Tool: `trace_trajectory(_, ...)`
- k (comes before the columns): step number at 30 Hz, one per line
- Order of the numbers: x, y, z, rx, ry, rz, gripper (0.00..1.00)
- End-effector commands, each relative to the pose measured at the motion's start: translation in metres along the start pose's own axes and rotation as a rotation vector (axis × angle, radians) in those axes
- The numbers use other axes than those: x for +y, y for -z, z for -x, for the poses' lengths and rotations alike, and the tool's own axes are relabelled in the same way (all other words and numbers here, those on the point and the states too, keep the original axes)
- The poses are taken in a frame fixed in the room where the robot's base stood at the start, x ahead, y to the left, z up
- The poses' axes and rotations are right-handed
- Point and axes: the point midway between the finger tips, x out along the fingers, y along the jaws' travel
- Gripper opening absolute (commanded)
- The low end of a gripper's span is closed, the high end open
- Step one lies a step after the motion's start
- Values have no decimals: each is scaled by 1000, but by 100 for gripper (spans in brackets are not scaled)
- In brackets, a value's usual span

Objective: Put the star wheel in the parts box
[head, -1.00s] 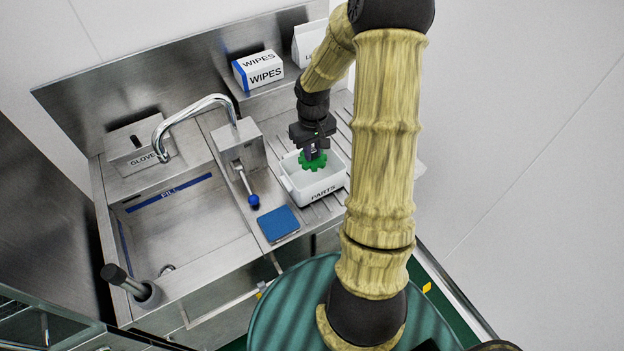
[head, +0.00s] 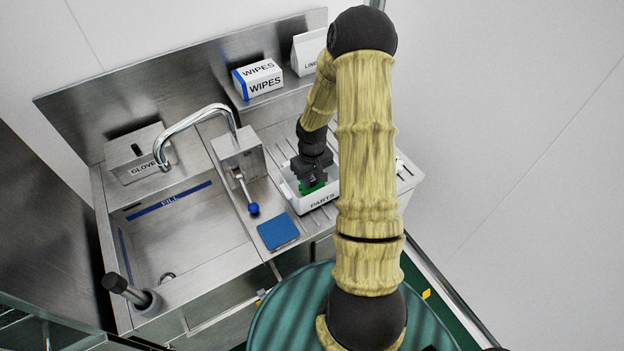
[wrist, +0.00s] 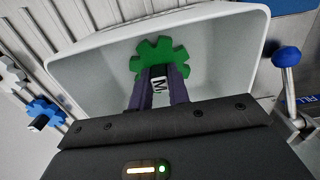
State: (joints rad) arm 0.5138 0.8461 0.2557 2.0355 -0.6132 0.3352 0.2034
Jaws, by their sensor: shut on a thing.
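The green star wheel (wrist: 165,58) is between my gripper's fingers, with a letter M showing on a pale face between them. In the head view the star wheel (head: 308,186) is partly hidden by my gripper (head: 313,178). My gripper, in the wrist view too (wrist: 163,80), is shut on the star wheel and points down inside the parts box. The white parts box (head: 322,204) stands on the ribbed drainboard, and its rim (wrist: 90,48) surrounds the wheel in the wrist view. Whether the wheel touches the box floor I cannot tell.
A blue-knobbed lever (head: 253,208) and a blue pad (head: 278,231) are just left of the box. A tall faucet (head: 195,118) and a sink lie further left. A blue toothed wheel (wrist: 45,115) lies outside the box. A wipes box (head: 258,78) stands on the back shelf.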

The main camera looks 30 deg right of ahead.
Motion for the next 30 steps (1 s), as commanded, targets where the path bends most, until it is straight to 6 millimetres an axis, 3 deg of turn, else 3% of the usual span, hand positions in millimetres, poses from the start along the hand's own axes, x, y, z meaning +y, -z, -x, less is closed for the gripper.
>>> trace_trajectory(3, 0, 0, -9, 0, 0, 2, 0)
trace_trajectory(14, 0, 0, -13, 1, 0, 1, 0)
trace_trajectory(15, 0, 0, -12, 1, 0, 1, 24)
trace_trajectory(18, 0, 0, -12, 1, 0, 1, 39)
trace_trajectory(30, 0, 0, -6, 2, -1, 0, 39)
